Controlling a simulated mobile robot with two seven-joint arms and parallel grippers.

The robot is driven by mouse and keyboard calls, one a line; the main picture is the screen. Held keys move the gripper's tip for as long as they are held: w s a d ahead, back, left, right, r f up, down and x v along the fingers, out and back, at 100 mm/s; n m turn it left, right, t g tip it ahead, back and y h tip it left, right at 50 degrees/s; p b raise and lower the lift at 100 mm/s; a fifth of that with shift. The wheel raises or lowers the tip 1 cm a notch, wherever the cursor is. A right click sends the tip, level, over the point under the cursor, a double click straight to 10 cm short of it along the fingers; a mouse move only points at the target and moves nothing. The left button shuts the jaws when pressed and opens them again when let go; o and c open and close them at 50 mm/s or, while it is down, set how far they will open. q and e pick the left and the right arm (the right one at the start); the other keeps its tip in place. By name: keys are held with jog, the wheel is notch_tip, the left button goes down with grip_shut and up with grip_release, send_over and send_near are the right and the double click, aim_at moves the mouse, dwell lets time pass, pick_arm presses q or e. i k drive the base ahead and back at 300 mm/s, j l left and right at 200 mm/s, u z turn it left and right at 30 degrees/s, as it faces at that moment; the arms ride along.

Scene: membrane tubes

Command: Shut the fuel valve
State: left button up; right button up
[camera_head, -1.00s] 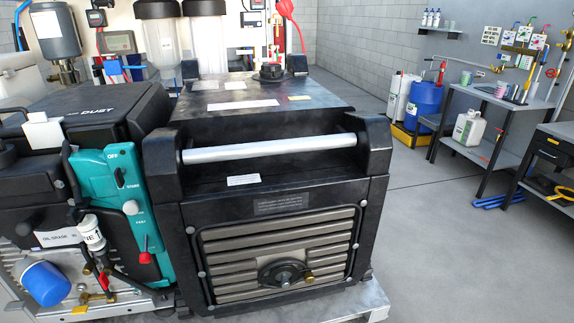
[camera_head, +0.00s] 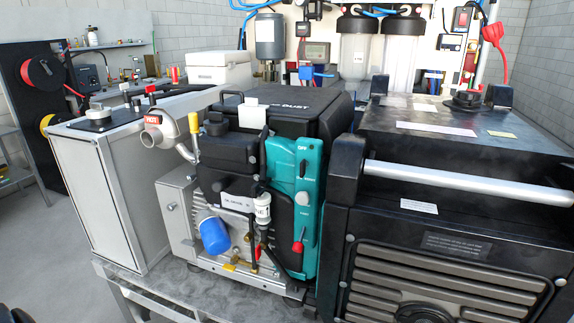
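The engine-driven machine stands in the middle of the head view, with a teal control panel (camera_head: 293,200) on its front. The panel has a dark slot marked OFF at the top, a pale round knob (camera_head: 301,198) below it, and a red lever (camera_head: 298,247) low down. The lever's label is too small to read. Another small red handle (camera_head: 257,253) sits by the white-labelled cylinder (camera_head: 262,210). I cannot tell for certain which of the two red parts is the fuel valve.
A blue cylindrical filter (camera_head: 213,236) juts out at lower left of the engine. An exhaust pipe (camera_head: 178,132) marked HOT sticks out above. A black housing with a silver bar (camera_head: 465,183) fills the right. Open floor (camera_head: 70,275) lies left of the metal bench.

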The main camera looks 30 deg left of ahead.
aim_at(257, 250)
jog(key=u, duration=1.35)
